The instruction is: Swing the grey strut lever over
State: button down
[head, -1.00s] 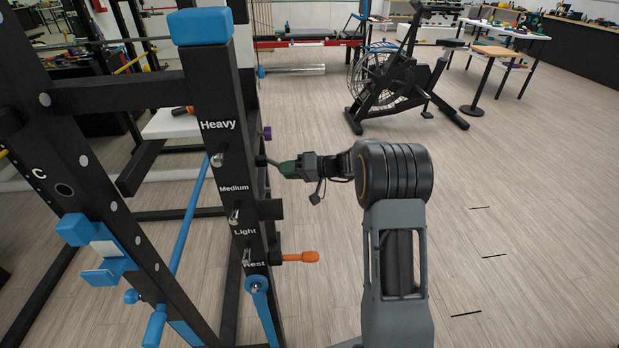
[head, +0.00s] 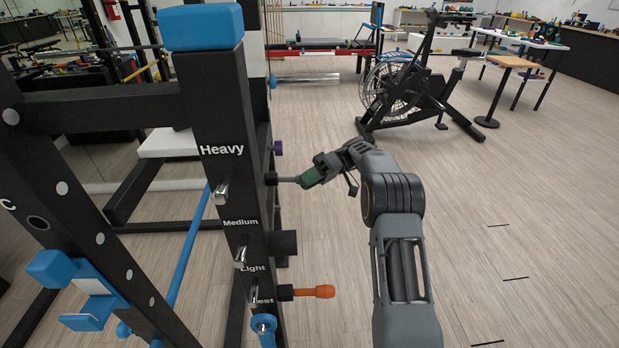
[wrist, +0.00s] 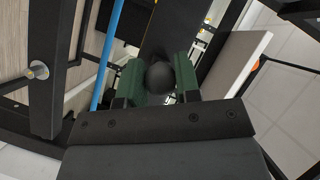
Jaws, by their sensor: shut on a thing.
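The grey strut lever (head: 287,180) sticks out to the right from the side of the black upright (head: 222,130), a little below the "Heavy" label. Its shaft lies nearly level in the head view. My gripper (head: 312,177) has green fingers and is shut around the lever's outer end. In the wrist view, a dark round knob (wrist: 160,77) sits between the two green fingers, and my gripper (wrist: 155,85) hides the rest of the lever.
An orange-handled lever (head: 316,291) sticks out lower on the same upright, near the "Rest" label. A black block (head: 284,243) and a purple knob (head: 278,147) are close by. An exercise bike (head: 410,90) stands behind. The floor on the right is clear.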

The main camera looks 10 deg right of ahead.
jog(key=shift+a+g, duration=0.1)
jog(key=shift+g, duration=0.2)
jog(key=c, duration=1.1)
grip_release()
jog(key=shift+w+a, duration=0.1)
jog(key=o, duration=0.3)
jog(key=shift+d, duration=0.2)
jog(key=shift+r, duration=0.1)
jog(key=shift+r+p, duration=0.3)
jog(key=shift+p, duration=0.15)
notch_tip(320, 180, up, 3)
jog(key=p, duration=0.2)
jog(key=shift+r+p, duration=0.2)
jog(key=shift+p, duration=0.2)
jog(key=s+r+p, duration=0.1)
jog(key=s+r, duration=0.3)
jog(key=s, duration=0.3)
jog(key=s+d+r+p, duration=0.1)
jog(key=s+r, duration=0.3)
jog(key=s, duration=0.3)
jog(key=shift+d+r, duration=0.2)
jog(key=shift+r, duration=0.2)
